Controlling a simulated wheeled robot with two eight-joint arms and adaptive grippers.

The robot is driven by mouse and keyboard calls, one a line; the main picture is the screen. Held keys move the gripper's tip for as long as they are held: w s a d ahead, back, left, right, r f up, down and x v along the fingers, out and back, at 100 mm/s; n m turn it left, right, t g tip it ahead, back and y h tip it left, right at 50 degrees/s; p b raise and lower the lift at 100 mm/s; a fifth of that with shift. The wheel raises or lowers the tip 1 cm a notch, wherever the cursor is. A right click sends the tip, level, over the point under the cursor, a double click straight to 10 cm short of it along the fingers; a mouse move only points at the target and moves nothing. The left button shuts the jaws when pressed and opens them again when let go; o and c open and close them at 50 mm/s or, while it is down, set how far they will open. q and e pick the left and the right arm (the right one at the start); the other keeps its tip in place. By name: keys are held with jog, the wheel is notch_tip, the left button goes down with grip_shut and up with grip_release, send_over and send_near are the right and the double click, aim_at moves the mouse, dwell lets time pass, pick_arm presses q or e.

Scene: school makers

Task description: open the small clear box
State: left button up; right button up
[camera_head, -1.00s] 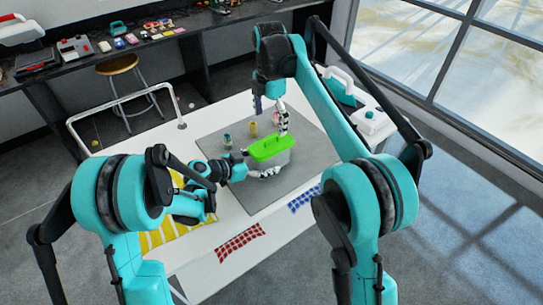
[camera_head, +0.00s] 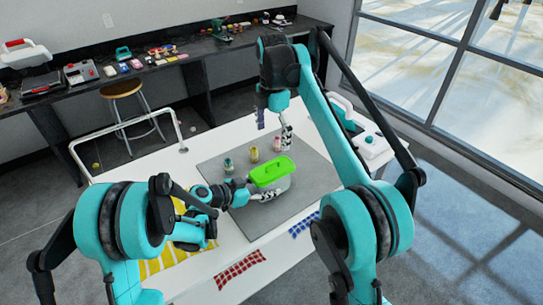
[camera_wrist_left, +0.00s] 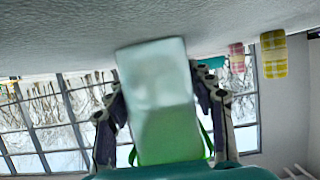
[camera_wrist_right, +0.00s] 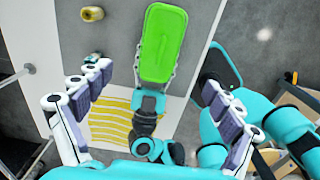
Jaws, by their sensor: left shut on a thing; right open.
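The small clear box (camera_wrist_left: 155,85) has a bright green lid (camera_head: 270,171), which sits on it in the head view. The lid also shows from above in the right wrist view (camera_wrist_right: 163,43). My left gripper (camera_head: 262,195) is shut around the sides of the box. In the left wrist view its fingers (camera_wrist_left: 160,105) lie on either side of the translucent box. My right gripper (camera_head: 274,130) is open and empty, just above and behind the lid. In the right wrist view its fingers (camera_wrist_right: 158,92) are wide apart, with the lid beyond them.
A yellow striped cloth (camera_head: 165,235), a red checked cloth (camera_head: 240,270) and a blue checked cloth (camera_head: 304,224) lie along the near side of the white table. White and teal equipment (camera_head: 368,140) stands at right.

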aim_at(273, 164)
notch_tip(273, 164, down, 12)
jog(key=shift+r, duration=0.15)
dwell(0.3)
jog(key=c, duration=1.5)
jog(key=shift+r, duration=0.3)
jog(key=shift+r, duration=0.85)
jog(key=shift+r, duration=2.05)
pick_arm(q)
jog(key=o, duration=1.8)
jog(key=shift+c, duration=0.2)
